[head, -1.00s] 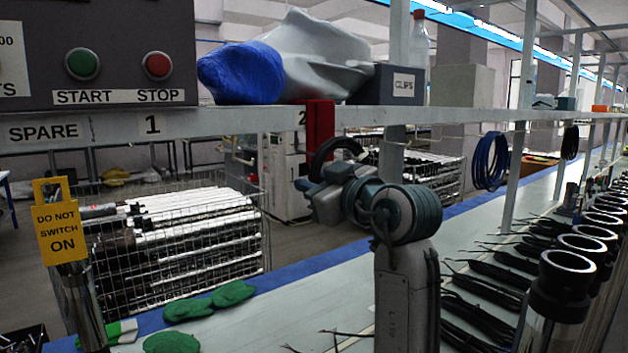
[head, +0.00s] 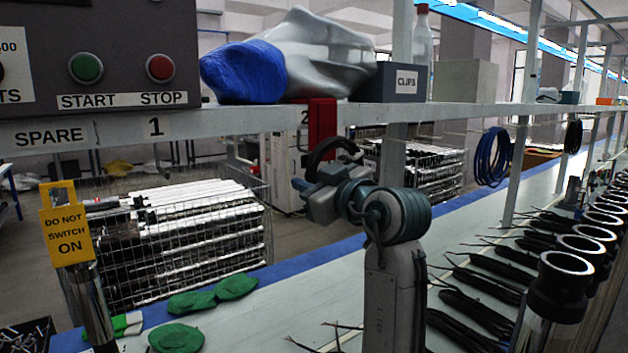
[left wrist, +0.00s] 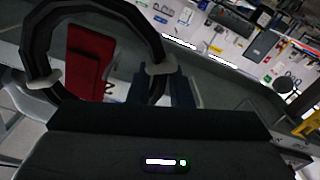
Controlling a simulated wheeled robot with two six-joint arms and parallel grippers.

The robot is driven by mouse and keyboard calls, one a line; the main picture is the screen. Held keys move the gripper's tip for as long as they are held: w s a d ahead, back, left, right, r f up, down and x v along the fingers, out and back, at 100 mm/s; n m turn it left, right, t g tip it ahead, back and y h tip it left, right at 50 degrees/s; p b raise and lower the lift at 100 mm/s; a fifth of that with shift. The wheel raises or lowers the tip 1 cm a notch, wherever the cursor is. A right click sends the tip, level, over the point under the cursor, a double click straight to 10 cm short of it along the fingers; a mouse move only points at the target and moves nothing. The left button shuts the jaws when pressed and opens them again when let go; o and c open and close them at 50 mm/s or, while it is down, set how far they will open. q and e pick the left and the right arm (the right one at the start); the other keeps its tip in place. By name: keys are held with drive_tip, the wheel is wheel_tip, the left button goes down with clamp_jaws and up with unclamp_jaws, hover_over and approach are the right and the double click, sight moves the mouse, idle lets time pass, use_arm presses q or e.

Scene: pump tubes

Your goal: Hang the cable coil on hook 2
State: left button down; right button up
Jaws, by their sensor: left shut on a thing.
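The black cable coil (head: 325,150) is held upright by my left gripper (head: 318,190), just below the shelf edge. In the left wrist view the coil (left wrist: 122,14) is a black ring with pale ties. A red item (head: 322,122) hangs at the shelf edge and partly covers the number 2 label (head: 304,117). Hook 2 itself is not clearly visible there. The red item (left wrist: 88,62) shows through the ring in the left wrist view. Whether the coil touches it cannot be told. My right gripper is not in view.
The shelf rail (head: 230,121) carries a blue and grey bundle (head: 300,62) and a CLIPS box (head: 392,82). A shelf post (head: 391,150) stands right of the coil. Label 1 (head: 155,127) is to the left. Another coil (head: 492,158) hangs farther right.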

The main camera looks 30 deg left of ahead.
use_arm(q)
drive_tip(key=f+x, duration=0.1)
drive_tip(key=x, duration=0.5)
drive_tip(key=shift+a+f, duration=0.2)
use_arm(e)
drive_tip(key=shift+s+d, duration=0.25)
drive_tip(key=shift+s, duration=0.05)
use_arm(q)
drive_tip(key=shift+w, duration=0.1)
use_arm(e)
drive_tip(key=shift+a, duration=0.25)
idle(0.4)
